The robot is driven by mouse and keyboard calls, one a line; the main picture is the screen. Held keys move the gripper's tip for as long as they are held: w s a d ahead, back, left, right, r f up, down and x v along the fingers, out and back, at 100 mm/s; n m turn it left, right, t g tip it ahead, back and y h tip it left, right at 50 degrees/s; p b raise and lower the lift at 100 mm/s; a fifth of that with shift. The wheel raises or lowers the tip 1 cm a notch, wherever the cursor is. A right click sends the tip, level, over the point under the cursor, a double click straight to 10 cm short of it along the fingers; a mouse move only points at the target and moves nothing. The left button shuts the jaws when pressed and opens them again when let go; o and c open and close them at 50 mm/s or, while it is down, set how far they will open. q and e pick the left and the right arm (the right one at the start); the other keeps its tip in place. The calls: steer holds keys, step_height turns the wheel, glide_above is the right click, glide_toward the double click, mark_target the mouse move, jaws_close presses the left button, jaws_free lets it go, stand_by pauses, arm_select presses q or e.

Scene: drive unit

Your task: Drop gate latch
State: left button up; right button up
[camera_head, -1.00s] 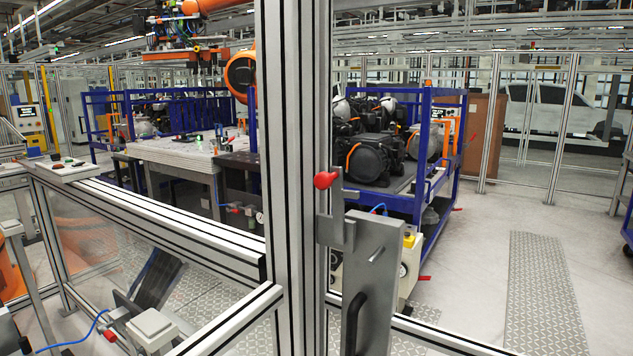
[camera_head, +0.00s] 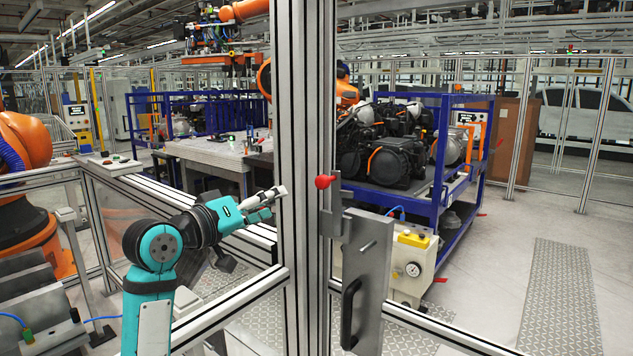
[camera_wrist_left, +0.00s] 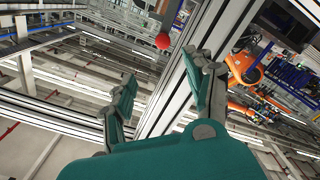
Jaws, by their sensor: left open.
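The gate latch has a red knob (camera_head: 324,181) and a grey metal bracket (camera_head: 337,218), on the right side of the upright aluminium post (camera_head: 303,120). The grey gate plate (camera_head: 372,265) with a black handle (camera_head: 349,312) is just below it. My left gripper (camera_head: 272,201) is open and empty, left of the post and slightly lower than the knob, apart from it. In the left wrist view, the red knob (camera_wrist_left: 163,41) shows beyond the open fingers (camera_wrist_left: 160,68), beside the post. My right gripper is not in view.
A blue rack (camera_head: 455,190) with engines stands behind the gate. A control box (camera_head: 412,268) with a gauge is right of the plate. The floor at right is mostly clear.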

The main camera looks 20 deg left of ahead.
mark_target(318, 182)
arm_select(q)
steer(key=p+x, duration=0.2)
steer(key=x, duration=0.3)
steer(key=p+x, duration=0.2)
steer(key=x, duration=0.4)
steer(key=p+x, duration=0.2)
steer(key=x, duration=0.3)
steer(key=shift+w+a+f, duration=0.15)
steer(key=shift+w, duration=0.35)
steer(key=shift+w+d, duration=0.2)
steer(key=shift+w, duration=0.2)
steer(key=shift+f, duration=0.1)
jaws_close()
